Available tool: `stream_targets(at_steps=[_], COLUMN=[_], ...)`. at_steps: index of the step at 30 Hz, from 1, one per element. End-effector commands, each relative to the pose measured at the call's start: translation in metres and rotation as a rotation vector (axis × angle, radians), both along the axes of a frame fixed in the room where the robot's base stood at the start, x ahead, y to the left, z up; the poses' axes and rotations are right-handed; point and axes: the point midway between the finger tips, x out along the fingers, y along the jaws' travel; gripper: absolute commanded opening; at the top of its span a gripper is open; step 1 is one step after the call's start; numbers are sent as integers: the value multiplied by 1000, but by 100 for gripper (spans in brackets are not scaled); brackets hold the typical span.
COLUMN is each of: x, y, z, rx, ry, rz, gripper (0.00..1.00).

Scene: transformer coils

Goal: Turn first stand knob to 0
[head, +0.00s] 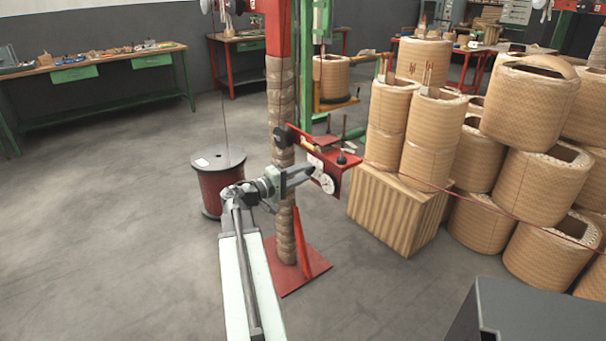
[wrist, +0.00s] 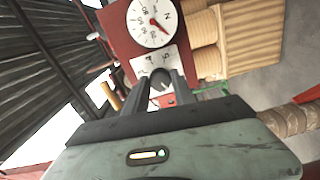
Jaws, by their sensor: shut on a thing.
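The stand is a wrapped post (head: 281,110) with a red bracket (head: 345,172) on its side. The bracket's front carries a round white dial (head: 326,184), which also shows in the wrist view (wrist: 150,24) with a red needle. Next to it is a white plate with numbers (wrist: 158,64). My gripper (head: 308,171) reaches the bracket from the left. In the wrist view its two dark fingers (wrist: 161,82) are at the edge of the numbered plate, shut on the first stand knob. The knob is mostly hidden between them, and its setting cannot be read.
A dark red cable spool (head: 211,185) stands on the floor left of the post. Stacked coils (head: 432,125) and a wooden block (head: 395,212) stand close on the right. The floor at the left is clear.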

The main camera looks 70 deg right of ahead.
Motion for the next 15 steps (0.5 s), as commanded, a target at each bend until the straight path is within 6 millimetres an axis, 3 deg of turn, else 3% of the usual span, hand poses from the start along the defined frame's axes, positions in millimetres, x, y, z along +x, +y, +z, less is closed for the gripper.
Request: stream_targets(at_steps=[15], x=[1], y=[1], z=[-1], rx=[67], ry=[100], rz=[0], gripper=[0])
